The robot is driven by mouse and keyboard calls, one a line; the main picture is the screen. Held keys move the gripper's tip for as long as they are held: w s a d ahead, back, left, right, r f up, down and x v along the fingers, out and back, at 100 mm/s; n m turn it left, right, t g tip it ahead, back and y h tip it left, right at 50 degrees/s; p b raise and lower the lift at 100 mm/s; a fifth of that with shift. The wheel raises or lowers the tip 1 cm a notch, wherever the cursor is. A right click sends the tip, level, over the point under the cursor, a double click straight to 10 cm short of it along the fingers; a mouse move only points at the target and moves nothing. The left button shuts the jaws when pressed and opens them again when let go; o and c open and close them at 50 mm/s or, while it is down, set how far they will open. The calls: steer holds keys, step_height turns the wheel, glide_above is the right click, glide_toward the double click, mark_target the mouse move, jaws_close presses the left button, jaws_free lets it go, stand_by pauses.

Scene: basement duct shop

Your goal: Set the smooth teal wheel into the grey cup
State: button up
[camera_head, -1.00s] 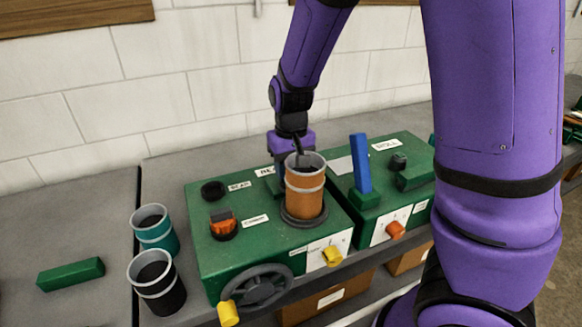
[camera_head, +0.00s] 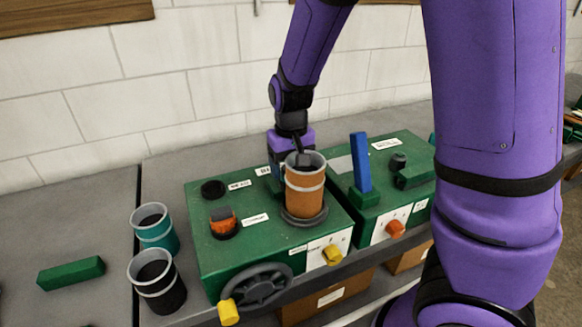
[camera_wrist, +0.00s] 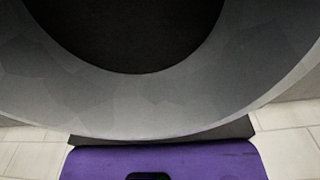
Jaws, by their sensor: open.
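No smooth teal wheel and no plainly grey cup can be made out. An orange cup with grey bands (camera_head: 304,194) stands upright on a dark round base on the green box. My gripper (camera_head: 300,160) is open and points down at the cup's far rim. A dark finger overlaps the rim; I cannot tell whether it touches, and the cup hides part of the gripper. The wrist view is filled by a grey curved rim (camera_wrist: 150,103) around a dark opening, very close. A teal cup with grey bands (camera_head: 155,233) stands on the bench at the left.
A black cup with grey bands (camera_head: 158,285) stands before the teal one. The green box (camera_head: 230,262) carries an orange switch (camera_head: 223,222), a yellow knob (camera_head: 332,255) and a dark handwheel (camera_head: 262,287). A blue lever (camera_head: 361,163) stands right. A green block (camera_head: 71,273) lies left.

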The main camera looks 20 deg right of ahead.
step_height(320, 180, up, 12)
stand_by(0.4)
steer(key=s+d+r+t, duration=0.2)
steer(key=s+d+r, duration=0.1)
steer(key=s, duration=0.7)
steer(key=s+d+r+t, duration=0.3)
steer(key=s+r, duration=0.3)
steer(key=s, duration=0.5)
steer(key=shift+d+r, duration=0.25)
steer(key=shift+d, duration=0.2)
